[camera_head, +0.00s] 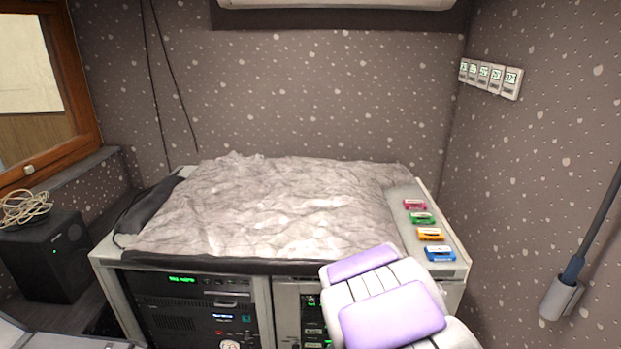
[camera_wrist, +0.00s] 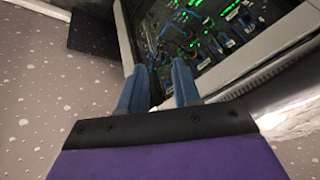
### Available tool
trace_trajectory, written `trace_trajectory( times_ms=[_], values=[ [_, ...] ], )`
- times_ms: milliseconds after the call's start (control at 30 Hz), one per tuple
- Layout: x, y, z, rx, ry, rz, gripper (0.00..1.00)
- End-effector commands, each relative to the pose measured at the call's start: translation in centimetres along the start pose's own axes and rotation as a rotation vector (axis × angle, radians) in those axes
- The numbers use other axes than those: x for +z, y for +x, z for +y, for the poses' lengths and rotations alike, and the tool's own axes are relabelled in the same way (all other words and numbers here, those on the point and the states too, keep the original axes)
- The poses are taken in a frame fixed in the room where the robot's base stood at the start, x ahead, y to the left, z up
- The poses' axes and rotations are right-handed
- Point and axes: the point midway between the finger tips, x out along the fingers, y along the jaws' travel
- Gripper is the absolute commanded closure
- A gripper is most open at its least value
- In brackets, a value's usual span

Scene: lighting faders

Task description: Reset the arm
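My gripper (camera_wrist: 160,82) shows in the wrist view with two blue fingers. The fingers stand apart with a gap between them, and nothing shows in the gap. Beyond the fingertips is a rack panel (camera_wrist: 205,35) with green lights and blue cables, and the fingers appear apart from it. In the head view my white and purple arm is at the lower right, in front of the desk's right part; the gripper itself is not seen there.
A grey crumpled cover (camera_head: 270,205) lies over the desk. Pink (camera_head: 415,204), green (camera_head: 421,218), orange (camera_head: 430,234) and blue (camera_head: 440,254) cassette-like items lie at its right edge. A black speaker box (camera_head: 50,255) stands left. Small displays (camera_head: 490,75) hang on the right wall.

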Motion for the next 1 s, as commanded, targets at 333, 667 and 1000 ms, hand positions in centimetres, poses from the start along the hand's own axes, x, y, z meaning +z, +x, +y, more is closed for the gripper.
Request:
trace_trajectory(
  times_ms=[333,667,1000],
  values=[
    [4.7,-11.5,6.5,0.055,-0.246,-0.246,0.68],
    [11.3,-21.7,14.4,0.074,-0.538,-0.484,0.68],
    [15.9,-27.5,20.6,0.088,-0.748,-0.633,0.68]
  ],
)
